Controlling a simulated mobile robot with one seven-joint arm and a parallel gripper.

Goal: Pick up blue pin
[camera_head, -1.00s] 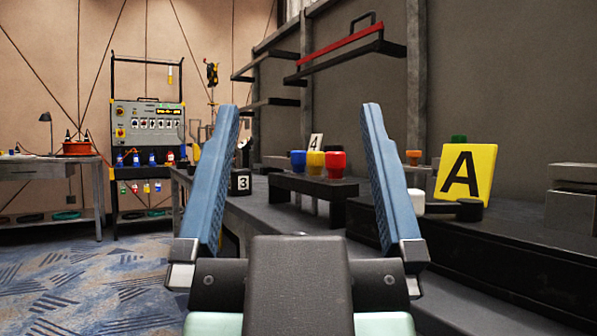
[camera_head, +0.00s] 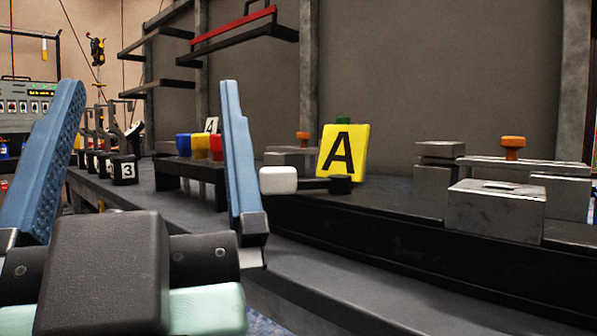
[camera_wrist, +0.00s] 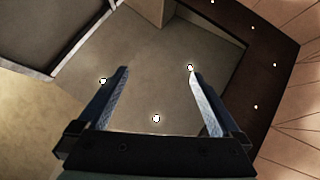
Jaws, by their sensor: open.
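The blue pin (camera_head: 183,145) stands upright on a low dark bench (camera_head: 192,172), left of a yellow pin (camera_head: 201,146) and a red pin (camera_head: 216,147). My gripper (camera_head: 150,95) is open and empty in the foreground, its two blue fingers wide apart. In the head view the pins show between the fingers, well beyond them and close to the right finger. The wrist view shows my open gripper (camera_wrist: 158,70) with only ceiling and lights past it, and no pin.
A yellow block marked A (camera_head: 343,150), a white-ended dark piece (camera_head: 279,180) and grey metal blocks (camera_head: 495,205) stand on the long dark counter (camera_head: 400,205) to the right. Number blocks (camera_head: 124,170) stand left of the bench. Shelves (camera_head: 235,35) hang on the wall above.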

